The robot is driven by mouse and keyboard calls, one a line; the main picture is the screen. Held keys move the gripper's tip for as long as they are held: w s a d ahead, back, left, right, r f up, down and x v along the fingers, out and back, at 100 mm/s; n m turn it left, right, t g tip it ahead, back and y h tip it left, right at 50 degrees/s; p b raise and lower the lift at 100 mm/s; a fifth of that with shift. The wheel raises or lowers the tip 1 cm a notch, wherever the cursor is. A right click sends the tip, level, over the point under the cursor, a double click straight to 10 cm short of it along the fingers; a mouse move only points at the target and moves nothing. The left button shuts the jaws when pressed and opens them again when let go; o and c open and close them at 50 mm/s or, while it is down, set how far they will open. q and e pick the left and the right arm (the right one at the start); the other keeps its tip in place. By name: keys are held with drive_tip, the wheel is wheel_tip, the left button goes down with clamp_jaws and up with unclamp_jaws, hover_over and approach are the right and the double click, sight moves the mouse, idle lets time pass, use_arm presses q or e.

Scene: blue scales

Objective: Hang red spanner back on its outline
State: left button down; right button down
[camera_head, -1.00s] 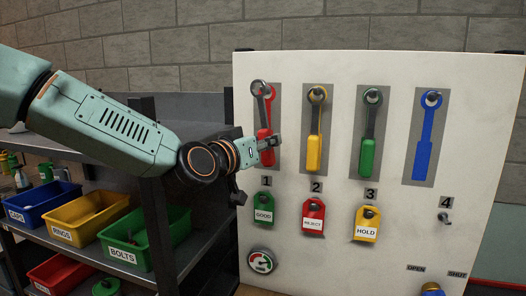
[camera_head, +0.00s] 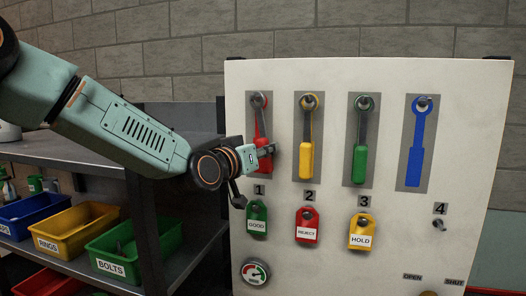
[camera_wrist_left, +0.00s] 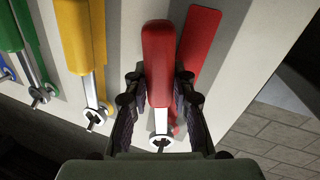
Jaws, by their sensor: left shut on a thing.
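My left gripper (camera_head: 265,152) is shut on the handle of the red spanner (camera_wrist_left: 160,65), which also shows in the head view (camera_head: 260,122). The spanner is nearly upright in front of the leftmost grey panel, its grey ring end up at the peg. I cannot tell whether the ring is around the peg. In the left wrist view the red outline (camera_wrist_left: 198,42) shows beside and behind the handle, with the spanner angled to it. The gripper hides part of the handle in the head view. My right gripper is not in view.
A yellow spanner (camera_head: 306,160) and a green spanner (camera_head: 360,160) hang to the right; the blue outline (camera_head: 416,160) is bare. Tags, including a green tag (camera_head: 257,216), hang below. A dark shelf (camera_head: 60,150) with bins, including a green bin (camera_head: 115,258), stands left of the white board (camera_head: 470,130).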

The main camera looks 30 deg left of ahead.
use_arm(q)
drive_tip(key=shift+s+r, duration=0.1)
drive_tip(key=shift+s, duration=0.05)
drive_tip(key=c, duration=1.4)
unclamp_jaws()
drive_tip(key=o, duration=0.3)
drive_tip(key=shift+o, duration=0.2)
drive_tip(key=shift+s, duration=0.1)
drive_tip(key=s+d+p, duration=0.1)
drive_tip(key=s+p, duration=0.3)
drive_tip(key=s, duration=0.2)
drive_tip(key=shift+s+d, duration=0.2)
drive_tip(key=shift+d, duration=0.1)
idle(1.0)
